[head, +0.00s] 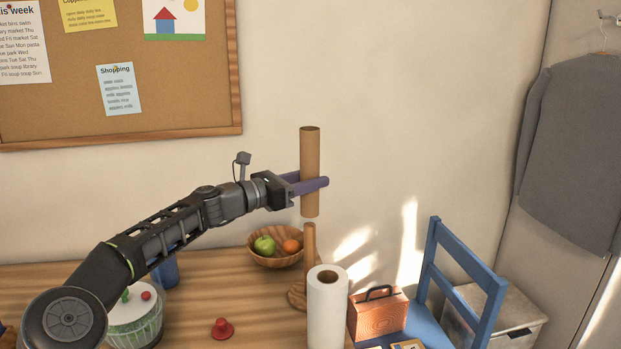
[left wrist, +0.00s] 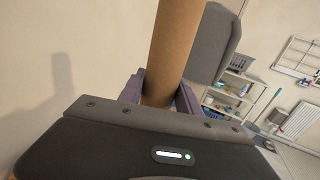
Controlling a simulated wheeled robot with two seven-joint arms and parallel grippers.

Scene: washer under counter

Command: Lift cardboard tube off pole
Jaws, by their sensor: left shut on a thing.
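The brown cardboard tube (head: 310,150) is upright in the head view, held in the air by my left gripper (head: 312,184). The gripper's purple fingers are shut on it, one on each side. The left wrist view also shows the tube (left wrist: 172,50) between the fingers (left wrist: 162,92). The wooden pole (head: 309,242) stands on a round wooden base (head: 297,295) on the table. Its top shows just below the tube's lower end, with a small gap between them in the picture. The pole's lower part is partly hidden by the paper roll. My right gripper is not in view.
A white paper roll (head: 327,312) stands in front of the pole. A fruit bowl (head: 262,258) is behind it.

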